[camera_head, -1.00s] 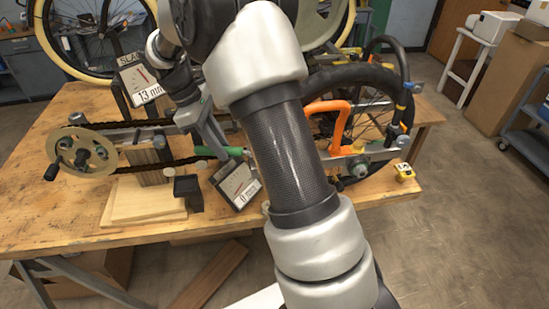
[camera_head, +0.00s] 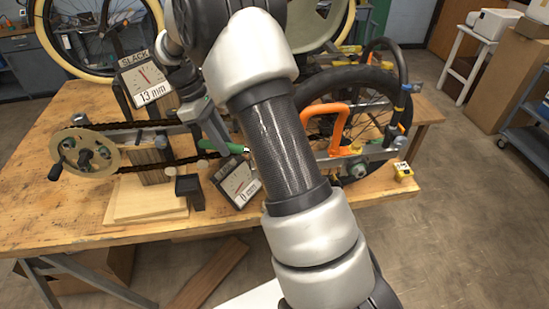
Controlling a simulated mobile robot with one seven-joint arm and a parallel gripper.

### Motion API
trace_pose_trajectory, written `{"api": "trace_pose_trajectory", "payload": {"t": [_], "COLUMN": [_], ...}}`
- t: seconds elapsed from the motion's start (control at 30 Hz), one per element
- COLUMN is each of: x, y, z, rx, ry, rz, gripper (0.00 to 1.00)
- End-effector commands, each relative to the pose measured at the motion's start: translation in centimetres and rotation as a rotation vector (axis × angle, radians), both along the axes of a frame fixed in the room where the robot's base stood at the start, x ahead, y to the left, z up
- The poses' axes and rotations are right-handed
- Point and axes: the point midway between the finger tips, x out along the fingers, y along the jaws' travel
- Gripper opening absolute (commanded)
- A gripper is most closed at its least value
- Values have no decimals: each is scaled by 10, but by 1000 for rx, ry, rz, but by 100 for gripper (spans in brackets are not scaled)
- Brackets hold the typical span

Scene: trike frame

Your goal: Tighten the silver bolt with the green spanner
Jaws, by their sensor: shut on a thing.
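The green spanner (camera_head: 237,149) shows as a short green length beside the trike frame's chain run. My gripper (camera_head: 222,147) points down at it and is shut on it; the fingertips are small and partly blurred into the frame behind. The rest of the spanner is hidden behind my arm. A silver bolt-like fitting (camera_head: 400,142) shows at the right end of the frame, but I cannot tell whether it is the silver bolt. My arm covers the middle of the frame.
A gauge marked SLACK (camera_head: 145,78) reads 13 mm; a second gauge (camera_head: 237,184) reads 0. An orange handle (camera_head: 325,115) and the black-tyred wheel (camera_head: 385,85) stand right of my arm. A chainring (camera_head: 85,152) is at left. The wooden bench (camera_head: 50,215) is clear at front left.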

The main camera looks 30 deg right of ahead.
Motion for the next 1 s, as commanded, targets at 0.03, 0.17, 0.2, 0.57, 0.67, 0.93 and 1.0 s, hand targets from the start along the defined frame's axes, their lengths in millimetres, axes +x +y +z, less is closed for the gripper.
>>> {"api": "trace_pose_trajectory", "payload": {"t": [0.03, 0.17, 0.2, 0.57, 0.67, 0.93, 1.0], "x": [1, 1, 1, 3, 4, 8, 9], "y": [-1, -2, -2, -3, -4, -8, -9], "z": [1, 1, 1, 1, 2, 1, 1], "rx": [-2, -2, -2, -1, 0, -1, -1], "ry": [-1, -1, -1, -1, -1, -1, -2], "rz": [-6, -10, -11, -23, -38, -78, -88], "gripper": [0, 0, 0, 0, 0, 0, 0]}}
